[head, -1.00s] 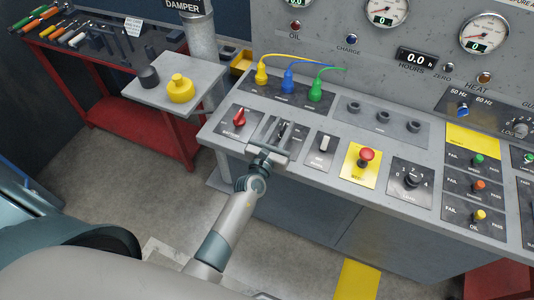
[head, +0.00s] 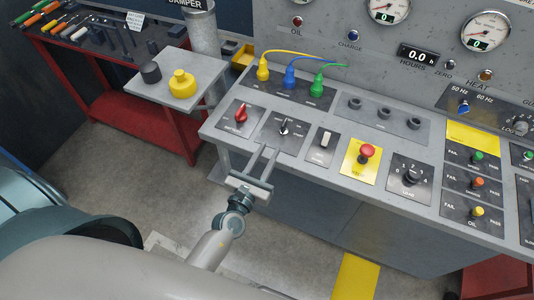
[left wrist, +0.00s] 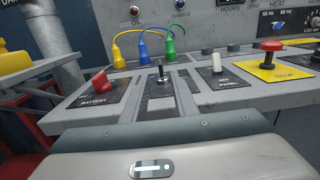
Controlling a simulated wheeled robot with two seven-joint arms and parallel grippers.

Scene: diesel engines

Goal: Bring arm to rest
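My left gripper (head: 266,153) is at the front edge of the grey control console (head: 228,128). Its two fingers are apart with nothing between them, and they point at the key switch (head: 284,127) on its dark plate. The switch also shows in the left wrist view (left wrist: 161,74), ahead of the fingers and clear of them. The left forearm (head: 211,246) reaches up from the bottom of the head view. My right gripper is in neither view.
On the console are a red battery switch (head: 241,114), a white rocker switch (head: 325,140), a red push button (head: 367,152) and a load knob (head: 411,177). A red bench (head: 140,120) with tools stands at the left. The floor (head: 130,195) between is clear.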

